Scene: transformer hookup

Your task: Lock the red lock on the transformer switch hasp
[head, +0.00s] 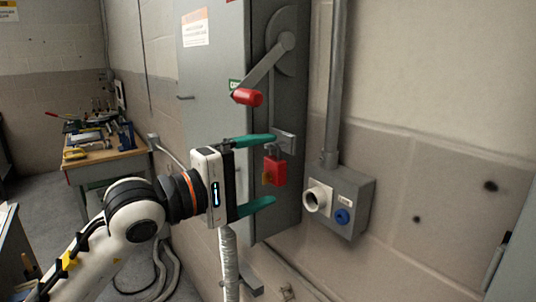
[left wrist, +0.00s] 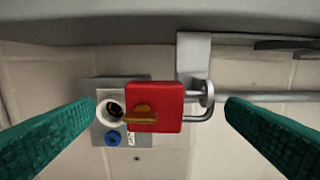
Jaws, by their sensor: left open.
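The red lock (head: 274,170) hangs by its shackle from the grey hasp (head: 284,141) on the side of the switch box (head: 262,205). In the left wrist view the red lock (left wrist: 155,107) has an orange-brown key (left wrist: 145,112) on its face, and its shackle passes at the hasp plate (left wrist: 193,60). I cannot tell whether the shackle is fully closed. My left gripper (head: 262,171) is open, its green fingers above and below the lock in the head view. In the left wrist view the fingers stand either side of the lock, apart from it. My right gripper is not in view.
The switch lever with a red handle (head: 247,97) is above the hasp. A grey outlet box (head: 346,200) with a white socket and blue plug is on the wall to the right. A workbench (head: 103,152) with tools stands at the back left.

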